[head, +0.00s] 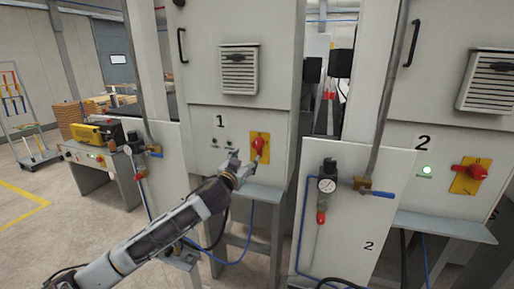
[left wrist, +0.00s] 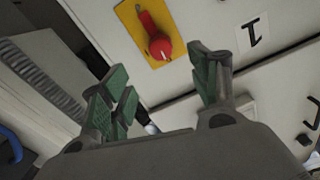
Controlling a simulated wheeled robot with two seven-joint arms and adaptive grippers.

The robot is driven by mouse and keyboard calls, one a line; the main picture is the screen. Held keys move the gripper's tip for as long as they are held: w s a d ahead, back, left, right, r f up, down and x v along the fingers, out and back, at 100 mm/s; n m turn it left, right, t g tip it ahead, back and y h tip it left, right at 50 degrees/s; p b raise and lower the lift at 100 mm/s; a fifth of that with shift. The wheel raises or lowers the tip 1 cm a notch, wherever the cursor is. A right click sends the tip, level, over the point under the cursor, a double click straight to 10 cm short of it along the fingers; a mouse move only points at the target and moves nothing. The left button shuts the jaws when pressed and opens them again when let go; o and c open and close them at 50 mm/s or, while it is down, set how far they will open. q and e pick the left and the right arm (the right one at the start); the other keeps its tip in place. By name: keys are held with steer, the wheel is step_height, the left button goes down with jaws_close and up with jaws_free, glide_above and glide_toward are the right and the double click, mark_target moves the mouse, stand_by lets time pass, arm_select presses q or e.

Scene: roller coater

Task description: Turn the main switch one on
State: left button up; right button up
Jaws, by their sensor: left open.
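Main switch one is a red rotary knob (head: 259,145) on a yellow plate (head: 264,136), on the cabinet marked 1. In the left wrist view the red knob (left wrist: 158,46) sits on its yellow plate (left wrist: 133,19), ahead of the fingers. My left gripper (head: 241,163) is just left of and below the knob in the head view. In the left wrist view its green-padded fingers (left wrist: 160,86) are spread apart with nothing between them. My right gripper is not in view.
A panel with a pressure gauge (head: 326,186) stands between the cabinets. A grey shelf (head: 258,192) juts out below switch one. A yellow device (head: 92,132) is at the left.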

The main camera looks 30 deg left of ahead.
arm_select(q)
steer(key=shift+w, duration=0.15)
steer(key=p, duration=0.1)
glide_toward(256, 146)
steer(key=shift+w, duration=1.15)
steer(key=shift+a+x, duration=0.15)
steer(key=shift+x, duration=0.55)
steer(key=shift+a+x, duration=0.15)
steer(key=shift+x, duration=0.55)
steer(key=shift+p+x, duration=0.5)
steer(key=shift+x, duration=1.9)
steer(key=shift+w, duration=0.35)
steer(key=shift+w+f, duration=0.1)
steer(key=shift+w, duration=0.05)
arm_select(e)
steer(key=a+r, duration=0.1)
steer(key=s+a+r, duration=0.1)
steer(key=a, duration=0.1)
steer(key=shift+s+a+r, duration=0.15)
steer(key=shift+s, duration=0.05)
arm_select(q)
steer(key=shift+a, duration=0.1)
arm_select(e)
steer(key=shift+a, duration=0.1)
